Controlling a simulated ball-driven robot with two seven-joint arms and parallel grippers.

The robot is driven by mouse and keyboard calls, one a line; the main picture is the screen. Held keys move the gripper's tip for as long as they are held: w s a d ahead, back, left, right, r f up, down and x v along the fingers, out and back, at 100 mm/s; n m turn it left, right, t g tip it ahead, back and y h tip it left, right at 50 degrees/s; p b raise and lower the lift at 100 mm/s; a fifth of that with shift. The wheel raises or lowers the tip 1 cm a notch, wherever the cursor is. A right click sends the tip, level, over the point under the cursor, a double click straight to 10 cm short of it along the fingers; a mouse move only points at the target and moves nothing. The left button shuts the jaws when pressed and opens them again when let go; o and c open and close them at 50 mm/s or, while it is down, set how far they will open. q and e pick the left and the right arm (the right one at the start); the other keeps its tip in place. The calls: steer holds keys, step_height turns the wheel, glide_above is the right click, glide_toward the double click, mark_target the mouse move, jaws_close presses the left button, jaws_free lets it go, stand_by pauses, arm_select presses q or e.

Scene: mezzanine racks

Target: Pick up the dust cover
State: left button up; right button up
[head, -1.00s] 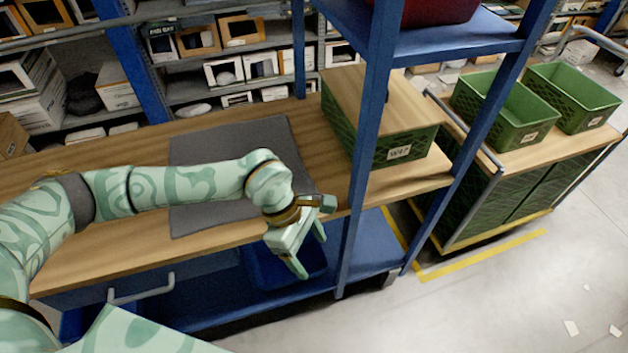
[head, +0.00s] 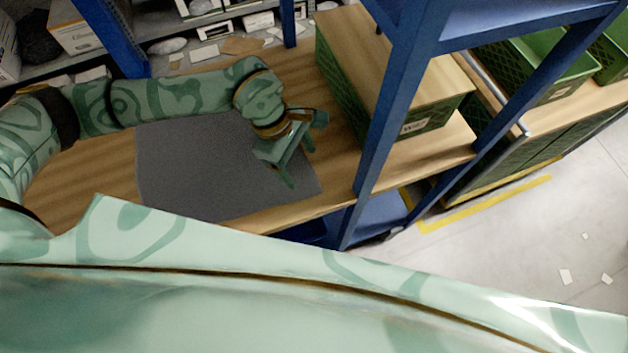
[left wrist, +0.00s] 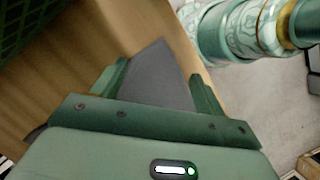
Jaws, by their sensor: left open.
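The dust cover appears to be the flat grey sheet (head: 200,170) lying on the wooden bench. Its far edge is partly hidden behind my left arm. My left gripper (head: 300,166) is open over the sheet's right part, pointing down toward the bench. In the left wrist view, a grey corner of the sheet (left wrist: 157,75) shows between the spread fingers of the gripper (left wrist: 160,85). I cannot tell whether the fingers touch it. My right gripper is out of view.
A green crate with a wooden top (head: 430,115) stands on the bench, right of the gripper. A blue rack post (head: 385,130) rises at the bench's front. Green bins (head: 545,70) stand farther right. Shelves with boxes (head: 85,35) are behind. Bare wood (head: 75,185) lies left of the sheet.

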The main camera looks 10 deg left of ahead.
mark_target(310, 187)
arm_select(q)
steer(key=b+x, duration=0.3)
steer(key=x, duration=0.3)
steer(key=shift+w+a+f, duration=0.1)
steer(key=shift+f, duration=0.05)
steer(key=shift+d+f+b, duration=0.3)
steer(key=shift+f+b, duration=0.2)
steer(key=shift+f, duration=0.25)
jaws_close()
step_height(310, 187, up, 12)
steer(key=p, duration=0.9)
